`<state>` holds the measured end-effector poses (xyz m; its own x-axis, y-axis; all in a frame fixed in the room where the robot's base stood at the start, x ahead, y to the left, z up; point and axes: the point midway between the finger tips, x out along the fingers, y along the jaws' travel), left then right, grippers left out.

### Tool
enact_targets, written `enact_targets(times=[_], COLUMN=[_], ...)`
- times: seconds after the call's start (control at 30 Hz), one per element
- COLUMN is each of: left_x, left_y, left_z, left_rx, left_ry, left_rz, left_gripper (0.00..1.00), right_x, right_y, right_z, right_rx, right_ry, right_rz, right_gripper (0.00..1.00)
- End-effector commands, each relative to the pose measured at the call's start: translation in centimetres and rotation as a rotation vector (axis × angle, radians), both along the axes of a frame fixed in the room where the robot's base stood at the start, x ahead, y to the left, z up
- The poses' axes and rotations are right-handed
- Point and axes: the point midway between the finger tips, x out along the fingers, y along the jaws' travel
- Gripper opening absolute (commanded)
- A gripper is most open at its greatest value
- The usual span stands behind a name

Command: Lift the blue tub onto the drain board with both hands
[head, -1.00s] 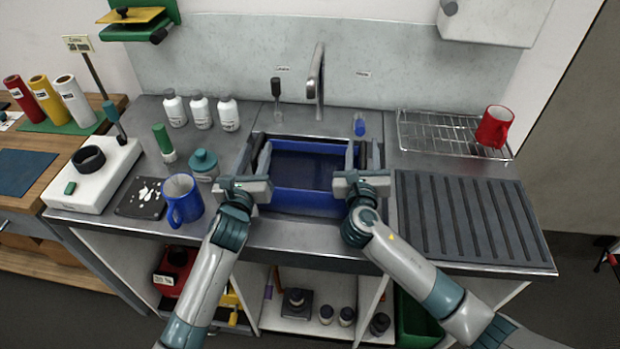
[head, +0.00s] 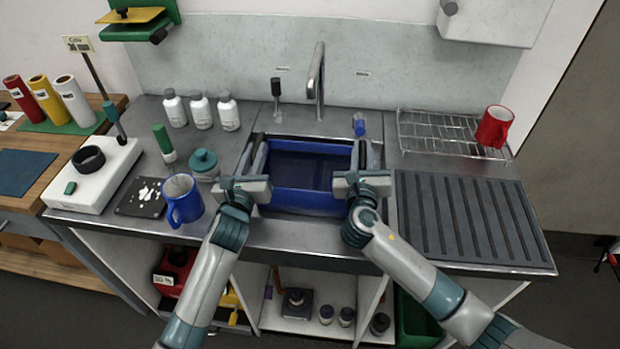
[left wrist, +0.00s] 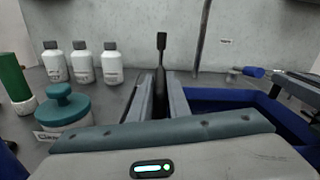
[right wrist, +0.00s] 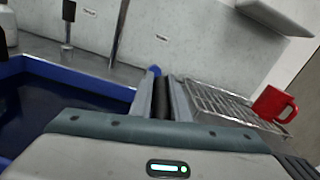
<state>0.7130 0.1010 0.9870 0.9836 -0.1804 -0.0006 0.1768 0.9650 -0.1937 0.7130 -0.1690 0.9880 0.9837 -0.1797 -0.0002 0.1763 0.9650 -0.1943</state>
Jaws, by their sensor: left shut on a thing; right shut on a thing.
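The blue tub (head: 305,199) is in the sink, with dark blue inside, level as far as I can see. My left gripper (head: 258,160) is shut on the tub's left side, and my right gripper (head: 356,158) is shut on its right side. The tub's rim also shows in the left wrist view (left wrist: 285,120) and in the right wrist view (right wrist: 75,72). The gripped spots are mostly hidden by the fingers. The dark ribbed drain board (head: 470,215) lies to the right of the sink, bare.
A wire rack (head: 440,135) with a red mug (head: 494,127) stands behind the drain board. The tap (head: 317,80) rises behind the tub. A blue mug (head: 183,200), a teal-lidded jar (head: 204,165) and white bottles (head: 200,110) stand left of the sink.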

Motion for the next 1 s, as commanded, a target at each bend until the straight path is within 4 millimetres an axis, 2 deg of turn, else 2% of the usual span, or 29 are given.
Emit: enact_targets(times=[0.77, 0.8, 1.0], left_x=[-0.04, 0.04, 0.04], left_y=[-0.14, -0.21, -0.22], left_z=[-0.01, 0.74, 0.84], left_rx=[-0.005, -0.007, -0.007], left_ry=[0.001, -0.012, -0.011], left_rz=[-0.002, -0.004, -0.005], left_gripper=[0.00, 0.00, 0.00], right_x=[-0.02, 0.09, 0.08], right_y=[0.04, 0.05, 0.06], right_z=[-0.08, 0.60, 0.68], right_rx=[-0.003, -0.003, -0.003], right_ry=[0.002, -0.010, -0.009], right_rz=[0.001, 0.001, 0.001], right_gripper=[0.00, 0.00, 0.00])
